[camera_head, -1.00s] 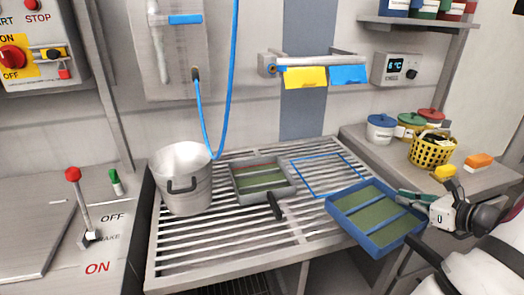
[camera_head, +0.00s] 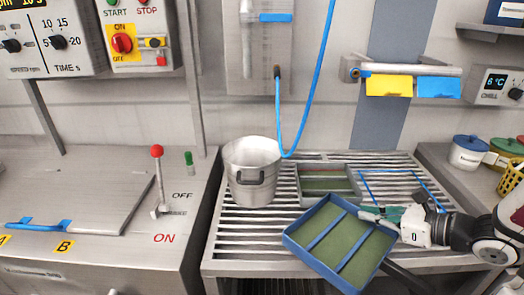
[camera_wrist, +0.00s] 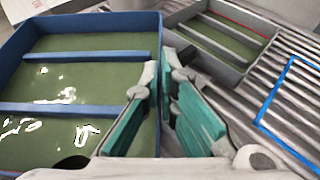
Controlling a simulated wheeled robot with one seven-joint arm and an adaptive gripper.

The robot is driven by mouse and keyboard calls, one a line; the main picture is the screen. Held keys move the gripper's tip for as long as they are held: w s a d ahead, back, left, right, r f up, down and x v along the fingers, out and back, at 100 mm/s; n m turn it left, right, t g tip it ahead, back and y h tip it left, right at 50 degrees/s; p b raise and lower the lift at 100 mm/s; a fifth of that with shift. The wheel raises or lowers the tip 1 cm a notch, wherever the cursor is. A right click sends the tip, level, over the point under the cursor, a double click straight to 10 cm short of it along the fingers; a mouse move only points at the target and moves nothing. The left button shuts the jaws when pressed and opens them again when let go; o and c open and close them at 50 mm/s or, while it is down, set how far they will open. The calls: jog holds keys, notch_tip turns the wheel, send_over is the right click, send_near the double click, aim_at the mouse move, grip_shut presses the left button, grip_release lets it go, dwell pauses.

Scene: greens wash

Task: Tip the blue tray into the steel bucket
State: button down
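The blue tray (camera_head: 308,258), with two blue cross bars and a green, glossy filling, hangs over the front of the slatted rack. My gripper (camera_head: 372,212) is at its right wall. In the wrist view the tray (camera_wrist: 88,22) fills the left side, and its right wall runs between the green-padded fingers of my gripper (camera_wrist: 163,105), which are closed on it. The tray's exact tilt is hard to tell. The steel bucket (camera_head: 252,172), with a dark handle, stands upright on the rack, left of and behind the tray. Its inside bottom is hidden.
A grey tray (camera_head: 353,171) with green filling lies on the rack behind the blue tray. A blue outline (camera_head: 405,171) marks empty rack at the right. A red-knobbed lever (camera_head: 157,180) stands left of the bucket. A blue hose (camera_head: 313,95) hangs behind it.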

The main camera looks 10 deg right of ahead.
jog(key=w+a+n+g+y, duration=0.1)
jog(key=w+a, duration=0.3)
jog(key=a, duration=0.4)
jog(key=w+a+n+g+y, duration=0.2)
jog(key=w+a, duration=0.3)
jog(key=a, duration=0.4)
jog(key=shift+r+n+g+y, duration=0.35)
jog(key=shift+n+y, duration=0.25)
jog(key=shift+n, duration=0.3)
